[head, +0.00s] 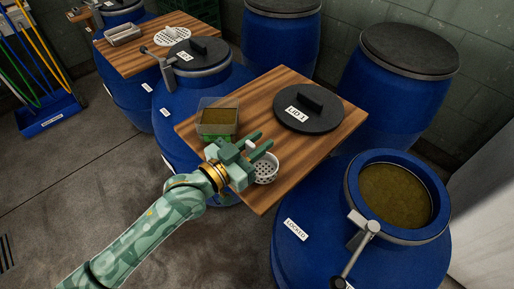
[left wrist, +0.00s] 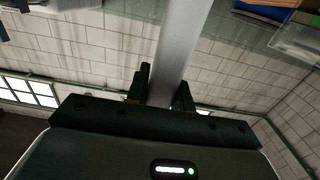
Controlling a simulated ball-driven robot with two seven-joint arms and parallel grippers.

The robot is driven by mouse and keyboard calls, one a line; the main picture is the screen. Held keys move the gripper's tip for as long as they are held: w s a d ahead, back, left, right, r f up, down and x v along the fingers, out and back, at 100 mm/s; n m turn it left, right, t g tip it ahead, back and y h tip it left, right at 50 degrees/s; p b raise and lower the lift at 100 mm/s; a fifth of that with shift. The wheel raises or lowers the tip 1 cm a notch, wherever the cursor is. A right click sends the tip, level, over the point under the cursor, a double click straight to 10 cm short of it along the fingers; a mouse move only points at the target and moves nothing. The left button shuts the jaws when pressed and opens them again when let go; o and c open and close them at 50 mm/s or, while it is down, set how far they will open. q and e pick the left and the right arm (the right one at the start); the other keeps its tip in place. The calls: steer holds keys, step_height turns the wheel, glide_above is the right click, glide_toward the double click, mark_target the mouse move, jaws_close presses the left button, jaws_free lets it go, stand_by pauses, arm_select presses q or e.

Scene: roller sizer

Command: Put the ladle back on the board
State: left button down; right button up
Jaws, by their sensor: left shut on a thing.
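My left gripper (head: 258,146) is shut on the ladle's handle, whose pale end shows between the fingers. In the left wrist view the grey handle (left wrist: 179,45) runs up from between the two fingers (left wrist: 162,92). The ladle's white perforated bowl (head: 266,169) shows just below the gripper, over the front part of the wooden board (head: 262,198). I cannot tell whether the bowl touches the board. Most of the handle is hidden by the gripper in the head view. My right gripper is in neither view.
A black lid marked LID 1 (head: 308,110) and a clear tub (head: 217,118) with brownish-green contents are on the board. An open blue barrel (head: 290,262) marked LOCKED stands at right, with brownish contents. A second board (head: 138,62) lies farther back. Bare floor is at left.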

arm_select(q)
steer(key=shift+f, duration=0.7)
steer(key=c, duration=1.2)
jaws_free()
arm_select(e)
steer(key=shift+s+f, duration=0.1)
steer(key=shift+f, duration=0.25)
arm_select(q)
steer(key=shift+r, duration=0.1)
steer(key=shift+r, duration=0.2)
steer(key=p+v, duration=0.1)
steer(key=v, duration=1.1)
steer(key=shift+p, duration=0.4)
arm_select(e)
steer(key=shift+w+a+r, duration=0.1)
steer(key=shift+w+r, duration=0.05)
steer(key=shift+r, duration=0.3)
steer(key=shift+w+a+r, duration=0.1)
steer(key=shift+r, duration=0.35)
